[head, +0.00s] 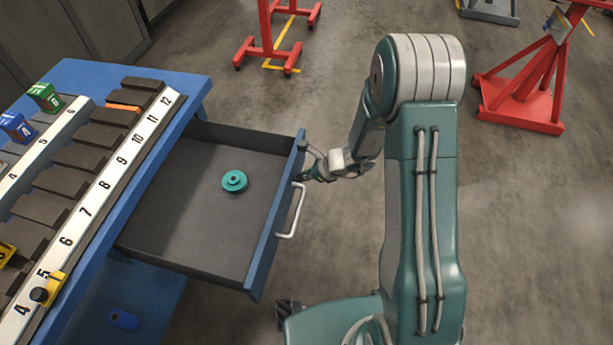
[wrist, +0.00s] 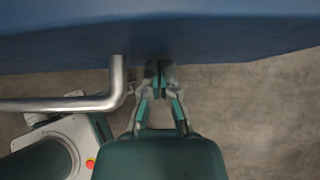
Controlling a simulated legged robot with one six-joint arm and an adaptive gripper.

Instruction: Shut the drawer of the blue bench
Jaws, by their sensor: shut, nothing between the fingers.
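The blue bench (head: 197,90) stands at the left in the head view. Its drawer (head: 190,215) is pulled far out to the right, with a dark grey inside and a blue front (head: 266,252). A pale bar handle (head: 293,212) is on the front; it also shows in the wrist view (wrist: 60,104). My gripper (head: 305,176) is at the outer face of the drawer front, beyond the handle's far end. In the wrist view my gripper (wrist: 160,72) is shut and empty, its tips at the blue front beside the handle. Whether they touch it is unclear.
A teal round part (head: 234,181) lies in the drawer. The bench top holds a numbered rack (head: 100,185) with coloured pieces. A blue cylinder (head: 124,320) sits on the lower shelf. Red stands (head: 525,95) are at the back.

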